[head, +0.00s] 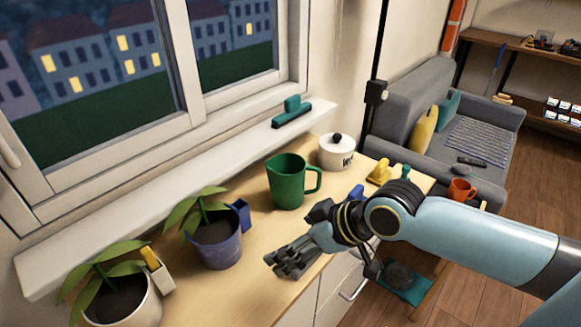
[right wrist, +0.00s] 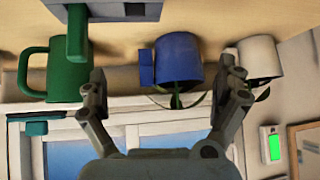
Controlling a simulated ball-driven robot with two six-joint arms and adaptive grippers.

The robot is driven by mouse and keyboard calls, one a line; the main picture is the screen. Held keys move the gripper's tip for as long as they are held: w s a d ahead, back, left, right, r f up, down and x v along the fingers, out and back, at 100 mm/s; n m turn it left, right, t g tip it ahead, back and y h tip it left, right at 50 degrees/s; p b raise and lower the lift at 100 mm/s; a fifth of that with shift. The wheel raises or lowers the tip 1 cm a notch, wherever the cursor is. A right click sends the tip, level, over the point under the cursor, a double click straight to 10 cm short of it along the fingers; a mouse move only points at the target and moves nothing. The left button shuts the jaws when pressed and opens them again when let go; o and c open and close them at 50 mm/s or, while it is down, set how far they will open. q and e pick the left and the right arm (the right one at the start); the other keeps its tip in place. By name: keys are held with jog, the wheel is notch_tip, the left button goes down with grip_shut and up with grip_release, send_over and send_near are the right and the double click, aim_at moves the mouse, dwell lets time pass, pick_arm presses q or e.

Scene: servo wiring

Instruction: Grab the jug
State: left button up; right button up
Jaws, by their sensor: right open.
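The green jug (head: 287,182) stands upright on the wooden counter top, its handle on the right and its spout on the left. My right gripper (head: 283,262) is open with nothing between its fingers. It is over the counter's front part, nearer the camera than the jug and apart from it. In the right wrist view, which is upside down, the jug (right wrist: 62,75) lies to the left, outside the open fingers (right wrist: 165,82). The blue pot (right wrist: 178,58) shows between them, farther back. My left gripper is not in view.
A blue plant pot (head: 218,246) and a white plant pot (head: 135,305) stand left of the jug. A white lidded pot (head: 337,152) stands behind it to the right. A yellow item (head: 380,172) lies farther right. Bare counter (head: 262,225) lies in front of the jug.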

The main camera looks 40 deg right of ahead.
jog(key=w+d, duration=0.1)
jog(key=w+d+t, duration=0.1)
jog(key=d, duration=0.1)
jog(key=w+d+r+t, duration=0.1)
jog(key=shift+w+d+m, duration=0.15)
jog(key=shift+d+m, duration=0.1)
jog(key=shift+m, duration=0.05)
jog(key=w+d+r+m+t+h, duration=0.2)
jog(key=w+d+t+h, duration=0.15)
jog(key=d, duration=0.75)
jog(key=b, duration=0.3)
send_near(277, 164)
jog(key=shift+y, duration=0.45)
jog(key=x, duration=0.5)
jog(key=shift+w+d+f, duration=0.1)
jog(key=shift+d, duration=0.2)
jog(key=shift+c, duration=0.7)
jog(key=c, duration=1.4)
